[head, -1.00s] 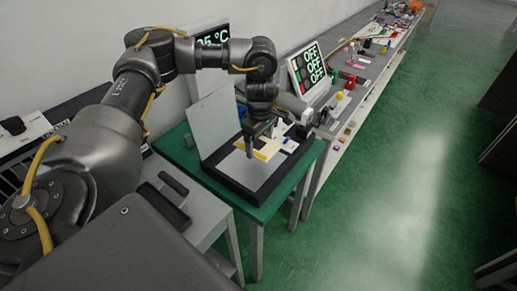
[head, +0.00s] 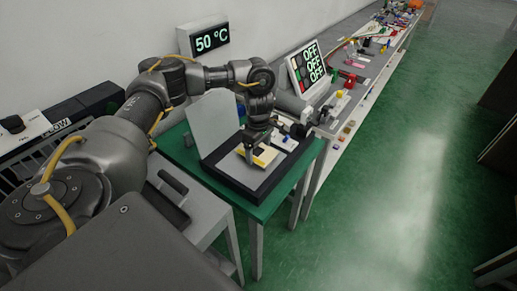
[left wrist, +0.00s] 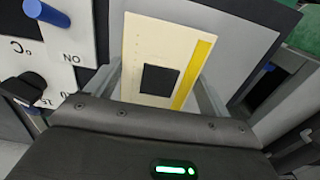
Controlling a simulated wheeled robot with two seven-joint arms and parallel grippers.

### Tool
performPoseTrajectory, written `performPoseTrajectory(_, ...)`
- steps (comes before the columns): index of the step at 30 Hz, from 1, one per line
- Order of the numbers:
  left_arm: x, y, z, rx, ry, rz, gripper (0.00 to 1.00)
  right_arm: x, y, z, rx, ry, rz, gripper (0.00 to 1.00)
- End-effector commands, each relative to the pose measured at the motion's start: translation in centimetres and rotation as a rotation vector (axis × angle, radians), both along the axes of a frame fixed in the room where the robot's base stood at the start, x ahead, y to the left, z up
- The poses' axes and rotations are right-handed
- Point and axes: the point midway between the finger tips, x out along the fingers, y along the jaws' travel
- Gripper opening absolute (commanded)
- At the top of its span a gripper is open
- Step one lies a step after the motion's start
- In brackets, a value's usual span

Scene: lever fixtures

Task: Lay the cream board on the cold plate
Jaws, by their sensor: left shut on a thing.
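The cream board (head: 258,155) has a yellow stripe along one edge. In the left wrist view the board (left wrist: 145,45) also shows a black square. My left gripper (head: 257,147) is shut on it, with a finger at each side in the left wrist view (left wrist: 163,90). The board is over a grey plate (head: 232,170) in a dark frame on the green table, which I take for the cold plate. The grey plate also shows behind the board in the left wrist view (left wrist: 232,60). I cannot tell whether board and plate touch. My right gripper is out of view.
A pale upright panel (head: 212,118) stands at the plate's back left. A display (head: 207,38) reads 50 °C; another panel (head: 309,68) reads OFF on several lines. A control panel with blue knobs (left wrist: 45,12) is left in the left wrist view. Small objects crowd the bench at right.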

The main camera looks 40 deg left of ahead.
Motion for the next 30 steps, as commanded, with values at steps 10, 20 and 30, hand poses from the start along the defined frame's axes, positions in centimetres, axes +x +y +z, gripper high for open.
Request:
performPoseTrajectory(10, 0.0, 0.0, -0.4, 0.000, 0.001, 0.000, 0.98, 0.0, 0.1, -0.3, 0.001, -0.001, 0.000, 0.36)
performPoseTrajectory(20, 0.0, 0.0, 0.4, 0.000, 0.000, 0.000, 1.00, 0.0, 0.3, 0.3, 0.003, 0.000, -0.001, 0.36)
performPoseTrajectory(30, 0.1, 0.0, 6.4, 0.001, -0.006, -0.001, 1.00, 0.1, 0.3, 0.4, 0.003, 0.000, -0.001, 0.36)
